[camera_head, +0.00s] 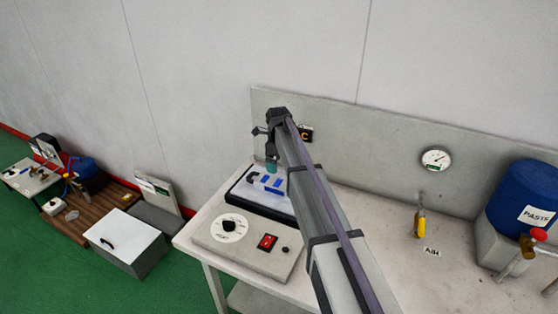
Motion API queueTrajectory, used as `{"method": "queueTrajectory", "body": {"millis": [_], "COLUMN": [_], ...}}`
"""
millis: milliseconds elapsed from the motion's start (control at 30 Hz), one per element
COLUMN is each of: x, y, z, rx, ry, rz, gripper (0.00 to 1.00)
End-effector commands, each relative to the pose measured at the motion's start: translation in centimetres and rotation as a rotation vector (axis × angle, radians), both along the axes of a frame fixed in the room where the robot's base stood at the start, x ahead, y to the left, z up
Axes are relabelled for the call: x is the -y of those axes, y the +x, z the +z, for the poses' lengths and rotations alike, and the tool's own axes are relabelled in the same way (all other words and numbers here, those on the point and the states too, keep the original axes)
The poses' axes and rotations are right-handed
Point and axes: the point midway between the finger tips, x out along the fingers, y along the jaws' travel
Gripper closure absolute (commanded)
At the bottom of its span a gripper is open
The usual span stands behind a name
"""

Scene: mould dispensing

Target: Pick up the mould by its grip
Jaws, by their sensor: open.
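A small blue piece (272,184), which looks like the mould, lies on the pale plate of a bench device (216,233). A dark curved part (252,177), possibly its grip, shows at its left. My arm reaches in from the bottom, and my gripper (271,166), with a teal tip, points down just above and behind the blue piece. The gripper is open. It is too small in view to tell whether a finger touches the piece. My arm hides the right part of the plate.
A back panel (360,140) rises behind the bench (375,205). To the right are a gauge (436,158), a yellow air nozzle (420,222) and a blue paste drum (522,200). A white box (125,236) stands lower left.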

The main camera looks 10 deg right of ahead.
Motion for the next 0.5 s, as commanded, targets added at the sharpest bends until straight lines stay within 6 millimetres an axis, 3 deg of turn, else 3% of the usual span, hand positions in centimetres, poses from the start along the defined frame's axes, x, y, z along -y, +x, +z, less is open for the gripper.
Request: {"method": "queueTrajectory", "body": {"millis": [167, 500], "x": [0.0, 0.0], "y": [0.0, 0.0], "z": [-1.3, -10.0], "rx": [0.0, 0.0], "ry": [0.0, 0.0], "rz": [0.001, 0.003], "gripper": [0.02, 0.02]}}
